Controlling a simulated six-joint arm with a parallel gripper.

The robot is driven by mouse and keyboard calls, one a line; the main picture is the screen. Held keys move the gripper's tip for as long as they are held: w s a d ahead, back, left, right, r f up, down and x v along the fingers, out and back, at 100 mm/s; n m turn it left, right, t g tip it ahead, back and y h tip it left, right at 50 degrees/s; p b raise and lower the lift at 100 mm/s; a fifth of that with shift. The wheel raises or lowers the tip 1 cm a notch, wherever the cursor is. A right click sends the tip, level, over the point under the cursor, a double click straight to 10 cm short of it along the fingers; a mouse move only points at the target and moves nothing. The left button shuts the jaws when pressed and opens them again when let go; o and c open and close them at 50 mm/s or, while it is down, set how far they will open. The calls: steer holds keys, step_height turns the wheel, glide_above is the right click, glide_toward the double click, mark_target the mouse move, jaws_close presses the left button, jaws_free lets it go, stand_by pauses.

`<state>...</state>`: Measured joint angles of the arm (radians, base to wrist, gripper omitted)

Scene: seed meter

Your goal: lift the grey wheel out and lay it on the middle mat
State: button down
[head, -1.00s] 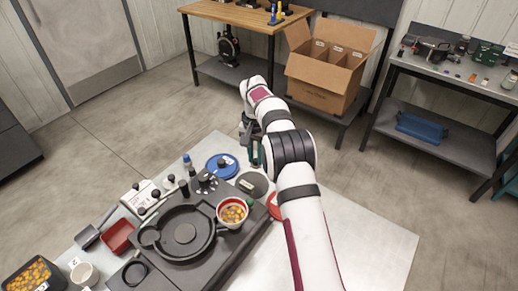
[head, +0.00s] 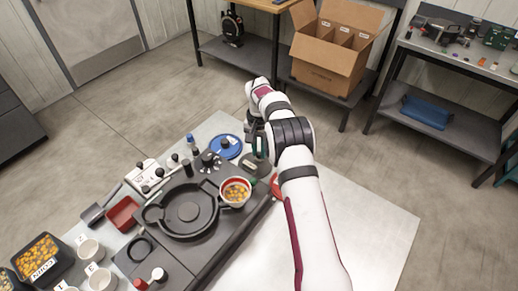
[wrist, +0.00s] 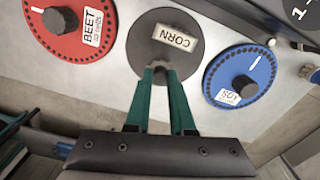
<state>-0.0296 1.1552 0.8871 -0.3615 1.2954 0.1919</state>
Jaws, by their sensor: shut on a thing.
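The dark grey wheel (wrist: 140,45) carries a white CORN label and lies flat between the red and blue wheels in the wrist view. My gripper (wrist: 160,72) has its green fingers over the wheel's middle, shut on its knob, which the fingertips mostly hide. The wheel looks level with its neighbours. I cannot tell whether it touches a mat; any mat beneath is hidden. In the head view my gripper (head: 257,145) is partly hidden by my arm. The round chamber (head: 188,211) of the seed meter sits to the left with its top uncovered.
The red BEET wheel (wrist: 100,50) and blue wheel (wrist: 235,62) lie close on either side. A red-rimmed cup of seeds (head: 235,192) stands between chamber and arm. Bottles, a red tray (head: 122,214) and white cups (head: 91,250) crowd the left. The table's right side (head: 360,225) is clear.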

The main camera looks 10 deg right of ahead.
steer(key=shift+f, duration=0.45)
stand_by(0.3)
steer(key=shift+c, duration=2.3)
jaws_free()
steer(key=shift+r, duration=2.95)
steer(key=s+r, duration=1.6)
steer(key=s+a+f+y, duration=0.1)
steer(key=s+f, duration=0.1)
steer(key=s, duration=2.4)
steer(key=shift+a+y, duration=0.4)
